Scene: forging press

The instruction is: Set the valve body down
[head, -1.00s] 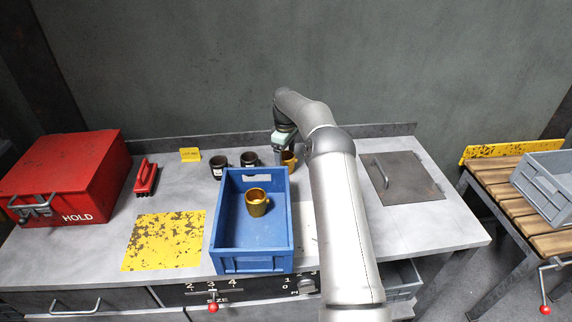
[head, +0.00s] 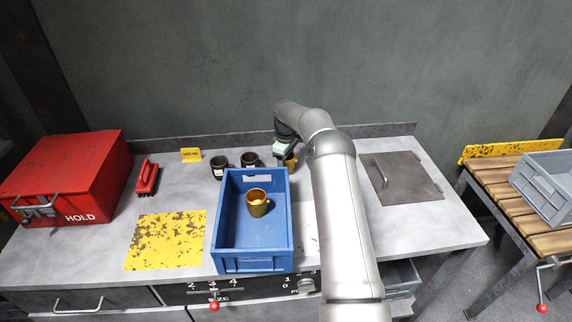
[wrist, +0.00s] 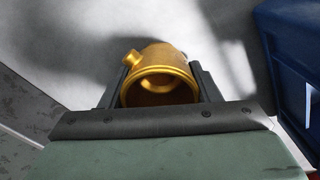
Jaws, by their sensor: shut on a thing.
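A golden valve body (wrist: 157,62) sits between the two fingers of my gripper (wrist: 160,88) in the wrist view. Its round open end faces the camera and a small side stub points left. My gripper is shut on it. In the head view, the valve body (head: 291,163) is partly hidden under my gripper (head: 286,158), at the back of the grey bench (head: 180,192), behind the blue crate's right back corner. I cannot tell if it touches the bench. A similar golden body (head: 257,208) stands inside the blue crate (head: 252,264).
Two dark cups (head: 219,168) stand left of my gripper, near a yellow tag (head: 191,155). The blue crate wall (wrist: 288,60) is close on the right in the wrist view. A flat metal plate with a handle (head: 403,182) lies to the right. A red HOLD box (head: 70,180) stands left.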

